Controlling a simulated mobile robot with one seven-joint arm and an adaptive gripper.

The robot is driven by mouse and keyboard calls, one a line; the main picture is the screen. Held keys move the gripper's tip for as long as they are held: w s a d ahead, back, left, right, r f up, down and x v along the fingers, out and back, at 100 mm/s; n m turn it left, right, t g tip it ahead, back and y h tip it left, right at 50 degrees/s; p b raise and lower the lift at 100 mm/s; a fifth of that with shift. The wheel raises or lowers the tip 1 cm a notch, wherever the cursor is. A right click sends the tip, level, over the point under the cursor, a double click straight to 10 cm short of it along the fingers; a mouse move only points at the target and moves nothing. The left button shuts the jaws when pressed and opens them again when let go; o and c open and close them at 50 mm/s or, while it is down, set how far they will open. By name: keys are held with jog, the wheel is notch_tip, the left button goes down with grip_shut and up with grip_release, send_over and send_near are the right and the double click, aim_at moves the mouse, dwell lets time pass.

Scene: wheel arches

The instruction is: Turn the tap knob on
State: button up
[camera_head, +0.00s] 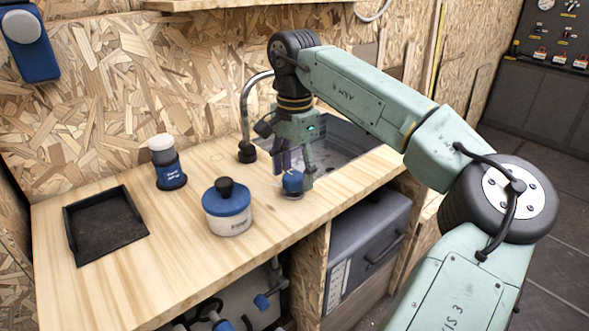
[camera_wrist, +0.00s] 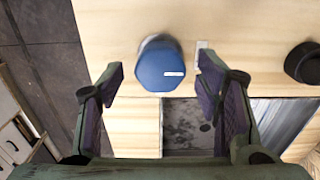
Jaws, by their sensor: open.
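The tap knob (camera_head: 292,182) is a blue, faceted knob on the wooden counter, in front of the sink. In the wrist view the knob (camera_wrist: 160,66) shows from above, with a small white mark on its top. My gripper (camera_head: 294,166) points down over it, with its fingers spread. In the wrist view the purple-padded fingers (camera_wrist: 160,78) appear on either side of the knob, with gaps on both sides. The tap spout (camera_head: 246,105) is a curved metal pipe with a black base (camera_head: 246,153), left of my gripper. My gripper partly hides the sink.
The sink (camera_head: 335,140) lies behind my gripper; its basin (camera_wrist: 188,122) shows in the wrist view. A blue-lidded pot (camera_head: 228,222), a blue-and-white container (camera_head: 167,165) and a black tray (camera_head: 76,235) stand to the left. A grey box (camera_head: 367,245) sits under the counter.

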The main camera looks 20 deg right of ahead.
jog(key=c, duration=1.2)
jog(key=shift+o, duration=0.2)
jog(key=shift+m, duration=0.4)
jog(key=m, duration=0.3)
jog(key=shift+m, duration=0.4)
jog(key=m, duration=0.4)
jog(key=shift+s+m, duration=0.1)
jog(key=shift+m, duration=0.2)
jog(key=m, duration=0.8)
jog(key=shift+m, duration=0.3)
